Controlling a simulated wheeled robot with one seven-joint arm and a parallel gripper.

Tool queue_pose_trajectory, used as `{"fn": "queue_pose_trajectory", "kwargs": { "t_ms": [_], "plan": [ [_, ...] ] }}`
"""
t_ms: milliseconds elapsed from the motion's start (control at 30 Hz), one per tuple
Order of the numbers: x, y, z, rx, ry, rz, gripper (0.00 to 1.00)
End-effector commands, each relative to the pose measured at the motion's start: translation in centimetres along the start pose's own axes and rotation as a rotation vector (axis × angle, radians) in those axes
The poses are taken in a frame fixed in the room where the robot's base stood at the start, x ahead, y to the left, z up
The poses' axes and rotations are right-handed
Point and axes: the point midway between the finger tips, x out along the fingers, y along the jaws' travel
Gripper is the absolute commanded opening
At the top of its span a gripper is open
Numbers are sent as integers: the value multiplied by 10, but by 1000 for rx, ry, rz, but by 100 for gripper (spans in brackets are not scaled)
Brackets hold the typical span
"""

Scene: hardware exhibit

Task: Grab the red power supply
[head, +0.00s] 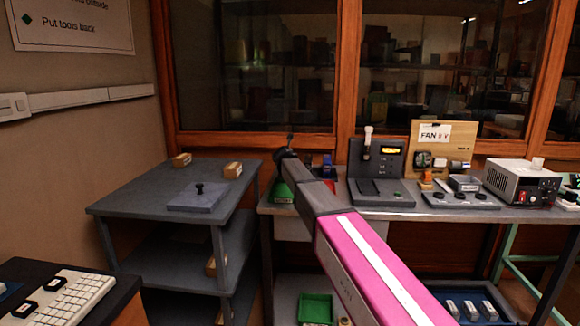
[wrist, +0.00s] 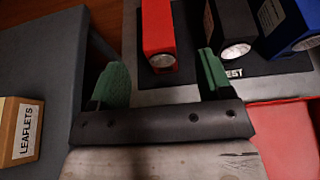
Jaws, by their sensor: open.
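In the wrist view a red block-shaped unit (wrist: 158,30) with a round silver end, which I take for the red power supply, stands on a dark mat marked with lettering ending in "EST". My gripper (wrist: 161,76) is open, with its two green fingers apart and nothing between them. The red unit lies beyond the fingertips, roughly in line with the gap. A similar black unit (wrist: 232,30) and a blue unit (wrist: 290,28) stand to its right. In the head view my arm hides the red unit, and the fingertips cannot be made out.
A red tray or surface (wrist: 288,130) lies at lower right in the wrist view. A box labelled LEAFLETS (wrist: 20,130) is at left. In the head view, a grey bench (head: 400,211) carries a FAN 8 V board (head: 445,140) and a boxy instrument (head: 520,181).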

Motion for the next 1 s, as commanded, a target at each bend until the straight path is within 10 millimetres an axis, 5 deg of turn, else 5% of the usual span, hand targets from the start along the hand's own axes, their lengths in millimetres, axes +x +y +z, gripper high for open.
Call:
{"fn": "queue_pose_trajectory", "kwargs": {
  "t_ms": [133, 700, 1000],
  "plan": [
    [27, 1, 1, 1, 2, -1, 72],
    [86, 3, 1, 2, 1, -1, 72],
    [90, 2, -1, 1, 1, 0, 72]
  ]
}}
